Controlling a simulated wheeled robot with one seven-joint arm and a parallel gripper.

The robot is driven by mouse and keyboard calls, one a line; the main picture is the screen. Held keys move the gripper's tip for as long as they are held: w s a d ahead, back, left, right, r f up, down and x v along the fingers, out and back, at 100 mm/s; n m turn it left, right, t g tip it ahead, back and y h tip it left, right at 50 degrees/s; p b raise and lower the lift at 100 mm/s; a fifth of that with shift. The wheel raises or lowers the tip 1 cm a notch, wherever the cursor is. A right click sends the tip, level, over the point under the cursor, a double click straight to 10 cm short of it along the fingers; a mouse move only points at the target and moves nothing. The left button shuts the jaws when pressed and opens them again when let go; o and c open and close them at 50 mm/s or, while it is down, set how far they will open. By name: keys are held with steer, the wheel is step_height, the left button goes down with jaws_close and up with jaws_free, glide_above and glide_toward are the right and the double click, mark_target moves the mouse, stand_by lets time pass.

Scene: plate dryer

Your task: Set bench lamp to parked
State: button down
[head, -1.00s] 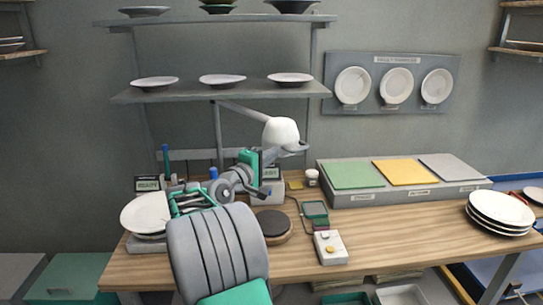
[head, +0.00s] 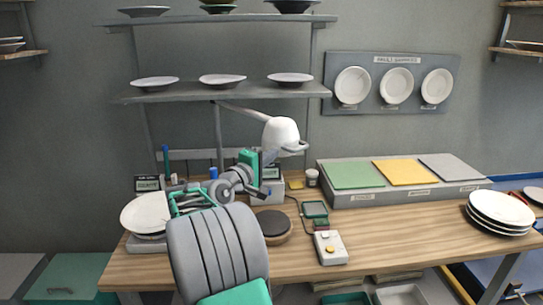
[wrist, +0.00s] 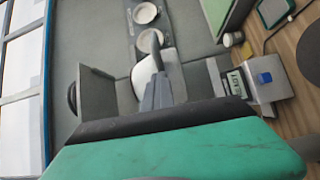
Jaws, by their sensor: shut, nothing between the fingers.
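The bench lamp has a white dome head (head: 281,132) on a thin grey arm that reaches from a post under the wall shelf. Its head hangs over the back of the bench, with a small grey loop at its lower right. In the wrist view the white lamp head (wrist: 143,78) lies just beyond the fingers, partly hidden by them. My gripper (head: 272,156) is shut and empty, close below and left of the lamp head. It also shows in the wrist view (wrist: 158,90). I cannot tell whether it touches the lamp.
A grey box with a display and blue button (wrist: 262,82) stands below my gripper. A block with green, yellow and grey pads (head: 405,190) is at the back right. The front right bench is clear.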

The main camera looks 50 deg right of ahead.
steer(key=c, duration=2.1)
jaws_free()
steer(key=o, duration=0.6)
steer(key=shift+o, duration=0.2)
steer(key=a+b, duration=0.2)
steer(key=a, duration=0.6)
steer(key=shift+s, duration=0.15)
steer(key=shift+f, duration=0.15)
steer(key=shift+c, duration=0.4)
